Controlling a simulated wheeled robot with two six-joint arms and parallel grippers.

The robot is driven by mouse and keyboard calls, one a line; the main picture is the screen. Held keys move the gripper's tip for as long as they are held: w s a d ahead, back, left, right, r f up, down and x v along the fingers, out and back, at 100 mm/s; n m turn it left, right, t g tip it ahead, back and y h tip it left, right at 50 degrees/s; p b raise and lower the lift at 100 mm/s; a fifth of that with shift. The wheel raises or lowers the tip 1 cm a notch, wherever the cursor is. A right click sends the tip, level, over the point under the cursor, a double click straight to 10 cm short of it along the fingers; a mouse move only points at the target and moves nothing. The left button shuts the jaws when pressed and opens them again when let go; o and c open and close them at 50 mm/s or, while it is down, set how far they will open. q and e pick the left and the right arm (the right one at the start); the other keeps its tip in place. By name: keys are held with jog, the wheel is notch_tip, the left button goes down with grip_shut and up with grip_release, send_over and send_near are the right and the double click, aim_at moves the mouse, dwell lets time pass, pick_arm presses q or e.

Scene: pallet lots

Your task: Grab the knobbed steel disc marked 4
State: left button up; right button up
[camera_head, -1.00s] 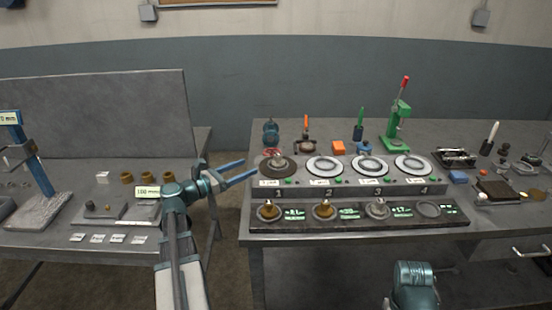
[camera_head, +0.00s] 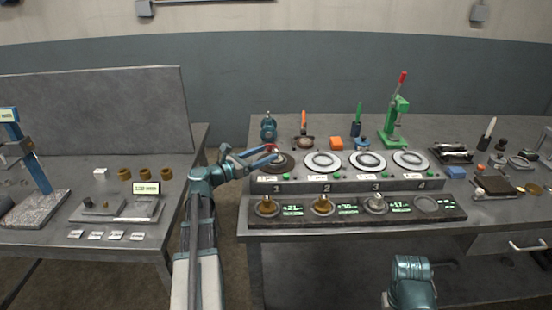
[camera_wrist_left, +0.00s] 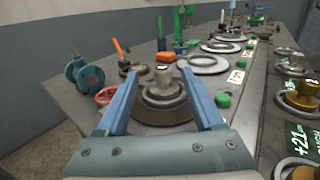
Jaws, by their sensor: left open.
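My left gripper (camera_head: 272,155) is open at the leftmost round station of the right bench. In the left wrist view its blue fingers (camera_wrist_left: 163,88) stand on either side of a knobbed steel disc (camera_wrist_left: 163,94), which rests on a dark round plate (camera_wrist_left: 160,116). I see no closed contact. No mark 4 can be read on this disc. Another knobbed steel piece (camera_head: 376,203) sits in the lower row by the number 3. Two brass knobbed pieces, (camera_head: 267,206) and (camera_head: 322,204), sit by numbers 1 and 2. The place by number 4 (camera_head: 426,204) is empty. My right gripper is out of view.
Three pale ringed plates (camera_head: 366,161) continue the upper row to the right. A red ring (camera_wrist_left: 105,95) lies left of the fingers. A gap separates the two benches.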

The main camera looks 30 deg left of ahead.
aim_at(273, 152)
pick_arm(q)
jog(key=x, duration=0.5)
jog(key=shift+d+f, duration=0.15)
jog(key=shift+f, duration=0.05)
grip_shut()
